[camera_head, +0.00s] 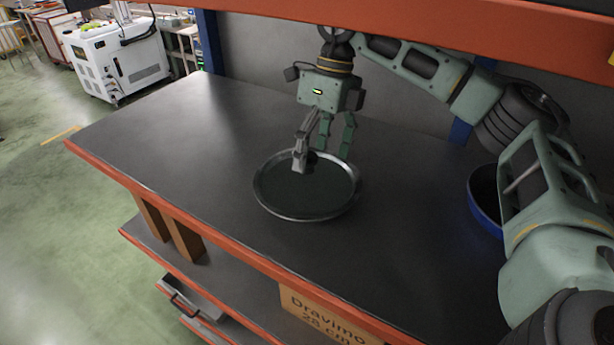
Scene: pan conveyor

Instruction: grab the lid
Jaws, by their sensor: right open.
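The round lid (300,195) lies flat on the dark tabletop near the middle of the view. It has a dark surface and a silver rim. A small dark knob (311,160) shows on it, partly hidden by a finger. My right gripper (322,160) hangs over the lid's far part, pointing down and open. Its fingers are spread to either side of the knob; I cannot tell whether either one touches it. My left gripper is not in view.
A blue pan (481,211) stands on the dark workbench (170,140) at the right, partly hidden by my right arm. An orange shelf beam (450,32) crosses above. The bench's left part is clear. A cardboard box (322,317) sits on the lower shelf.

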